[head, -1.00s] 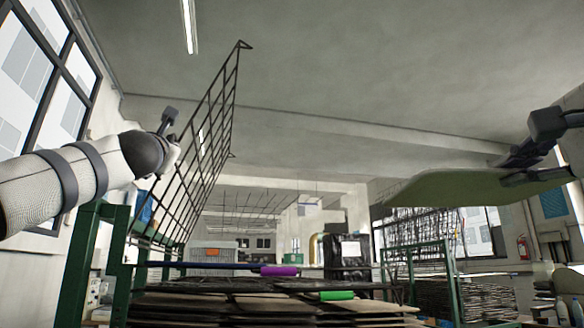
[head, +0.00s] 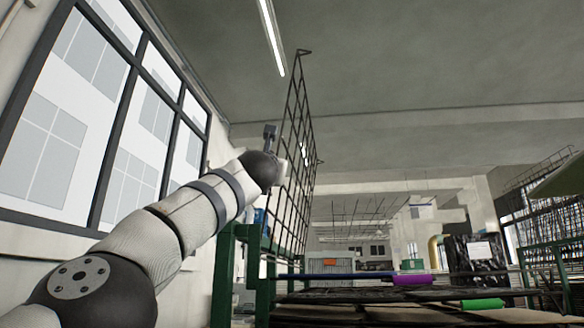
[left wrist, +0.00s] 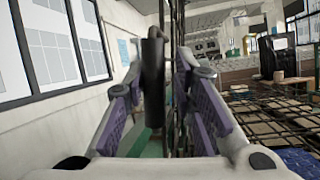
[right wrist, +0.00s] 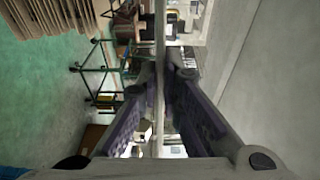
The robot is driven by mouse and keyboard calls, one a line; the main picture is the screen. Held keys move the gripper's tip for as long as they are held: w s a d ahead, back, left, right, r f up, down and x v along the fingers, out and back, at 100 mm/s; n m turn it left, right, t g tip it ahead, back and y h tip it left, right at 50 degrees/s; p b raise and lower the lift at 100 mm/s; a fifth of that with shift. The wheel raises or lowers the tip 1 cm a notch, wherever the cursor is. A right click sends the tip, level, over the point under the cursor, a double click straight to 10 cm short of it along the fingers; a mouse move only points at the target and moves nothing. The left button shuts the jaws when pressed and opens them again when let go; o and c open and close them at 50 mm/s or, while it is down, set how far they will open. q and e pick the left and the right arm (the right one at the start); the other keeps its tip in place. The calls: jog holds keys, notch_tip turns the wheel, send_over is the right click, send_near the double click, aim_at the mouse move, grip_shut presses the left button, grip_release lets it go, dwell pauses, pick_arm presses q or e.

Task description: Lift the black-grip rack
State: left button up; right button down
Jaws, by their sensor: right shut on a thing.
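A black wire rack (head: 303,130) stands steeply raised in the head view, its mesh seen nearly edge-on. In the left wrist view a dark cylindrical grip (left wrist: 152,70) stands between the fingers of my left gripper (left wrist: 160,88), with the rack's wires (left wrist: 178,50) beside it. The left fingers are apart; contact with the grip is unclear. My right gripper (right wrist: 161,85) is shut on a thin board (right wrist: 160,35), seen edge-on. A greenish corner of that board (head: 565,178) shows at the head view's right edge.
A purple grip (head: 412,280) and a green grip (head: 482,304) lie on stacked racks below. A green frame post (head: 222,275) stands left of the stack. A large window (head: 120,110) is on the left wall.

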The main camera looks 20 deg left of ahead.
pick_arm(q)
jog(key=shift+d, duration=0.1)
jog(key=v, duration=0.7)
jog(key=shift+s+f, duration=0.1)
jog(key=shift+s, duration=0.05)
dwell(0.3)
jog(key=shift+d, duration=0.1)
